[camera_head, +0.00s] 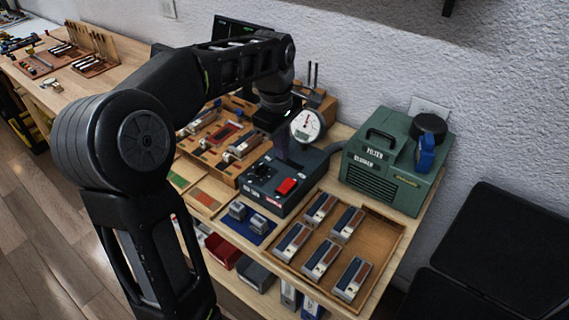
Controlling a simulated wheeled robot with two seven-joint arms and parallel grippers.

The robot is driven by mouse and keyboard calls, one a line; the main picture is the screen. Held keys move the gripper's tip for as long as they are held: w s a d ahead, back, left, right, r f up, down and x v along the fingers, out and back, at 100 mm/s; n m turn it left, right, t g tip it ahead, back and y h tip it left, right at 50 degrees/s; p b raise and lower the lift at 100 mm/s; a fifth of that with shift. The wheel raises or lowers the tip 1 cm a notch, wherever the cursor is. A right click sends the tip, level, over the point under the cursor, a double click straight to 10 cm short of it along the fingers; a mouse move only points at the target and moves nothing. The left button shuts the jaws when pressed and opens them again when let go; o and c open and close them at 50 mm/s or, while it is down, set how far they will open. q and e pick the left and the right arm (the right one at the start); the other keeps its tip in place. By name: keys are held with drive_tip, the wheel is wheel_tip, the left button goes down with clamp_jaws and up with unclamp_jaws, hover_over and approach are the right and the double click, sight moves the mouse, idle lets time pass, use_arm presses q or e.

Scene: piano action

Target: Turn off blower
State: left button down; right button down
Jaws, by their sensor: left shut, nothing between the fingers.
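A dark grey box (261,190) with a red rocker switch (287,187) and small dark knobs on its top sits on the bench; I cannot read the switch's position. A green box (390,185) with a carry handle, a front grille and white lettering stands to its right; the lettering is too small to read surely. A dark hose seems to join the two. My left gripper (282,150) points down over the back part of the dark grey box, shut and empty, behind and above the red switch. Whether it touches the box I cannot tell. My right gripper is out of view.
A round dial gauge (306,126) stands right beside the left gripper. A wooden tray (378,238) with several metal-and-wood blocks lies in front. A blue mat (233,226) with small grey blocks lies at the front left. The wall (510,110) is close behind the bench.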

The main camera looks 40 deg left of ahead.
use_arm(q)
drive_tip(key=shift+s+r, duration=0.1)
drive_tip(key=shift+r, duration=0.95)
drive_tip(key=shift+w+a+r+b, duration=0.2)
drive_tip(key=shift+w+a+b, duration=0.15)
drive_tip(key=shift+w+b, duration=0.45)
drive_tip(key=shift+s, duration=0.15)
